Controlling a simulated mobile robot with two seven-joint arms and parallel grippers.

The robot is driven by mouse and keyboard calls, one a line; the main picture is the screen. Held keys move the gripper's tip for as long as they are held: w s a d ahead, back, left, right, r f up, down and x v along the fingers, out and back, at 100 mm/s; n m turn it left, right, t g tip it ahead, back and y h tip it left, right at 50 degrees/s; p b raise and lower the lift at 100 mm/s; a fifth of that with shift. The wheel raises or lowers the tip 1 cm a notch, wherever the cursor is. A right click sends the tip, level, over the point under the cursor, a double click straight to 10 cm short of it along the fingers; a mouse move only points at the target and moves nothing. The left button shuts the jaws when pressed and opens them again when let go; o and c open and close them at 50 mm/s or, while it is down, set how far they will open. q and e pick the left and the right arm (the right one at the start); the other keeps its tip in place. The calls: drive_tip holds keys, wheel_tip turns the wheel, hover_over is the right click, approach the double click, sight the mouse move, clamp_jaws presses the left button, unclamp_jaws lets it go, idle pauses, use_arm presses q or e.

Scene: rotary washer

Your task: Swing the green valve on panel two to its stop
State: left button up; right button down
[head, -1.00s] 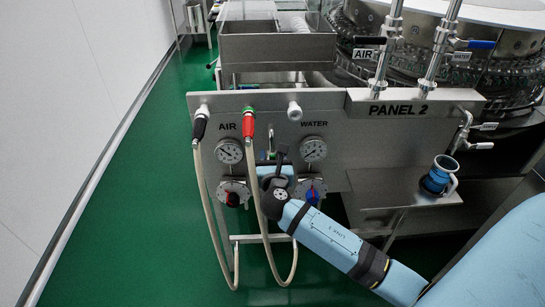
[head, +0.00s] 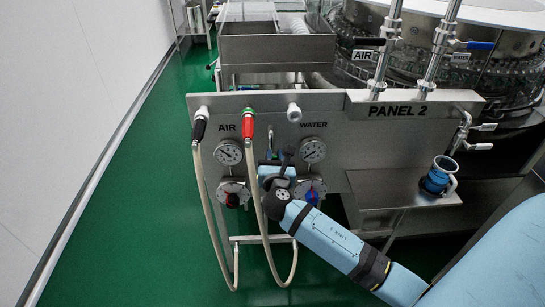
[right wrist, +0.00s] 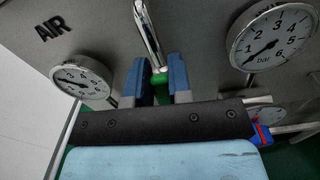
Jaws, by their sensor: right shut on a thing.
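The steel panel marked PANEL 2 (head: 330,150) stands in front of me. My right gripper (head: 272,157) is at the panel between the AIR and WATER gauges. In the right wrist view its two blue fingers (right wrist: 160,82) stand on either side of the green valve (right wrist: 160,87) and are shut on it. A shiny metal pipe comes down from above to the valve. My left gripper is not in view.
The AIR gauge (head: 229,152) and WATER gauge (head: 313,150) sit close on both sides. A red-ended hose (head: 248,124) and black-ended hose (head: 200,127) hang in front. Green floor is clear at left.

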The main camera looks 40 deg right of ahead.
use_arm(q)
drive_tip(key=b, duration=0.4)
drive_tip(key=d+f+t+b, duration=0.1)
drive_tip(key=b, duration=0.2)
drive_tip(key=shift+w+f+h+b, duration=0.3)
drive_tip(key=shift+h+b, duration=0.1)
use_arm(e)
drive_tip(key=s+d+f+m, duration=0.2)
drive_tip(key=d+f+m, duration=0.2)
drive_tip(key=m, duration=1.2)
drive_tip(key=shift+s+f+m, duration=0.3)
drive_tip(key=shift+f, duration=0.6)
drive_tip(key=c, duration=1)
unclamp_jaws()
drive_tip(key=shift+c, duration=0.2)
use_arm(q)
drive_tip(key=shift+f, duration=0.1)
use_arm(e)
drive_tip(key=shift+r, duration=0.1)
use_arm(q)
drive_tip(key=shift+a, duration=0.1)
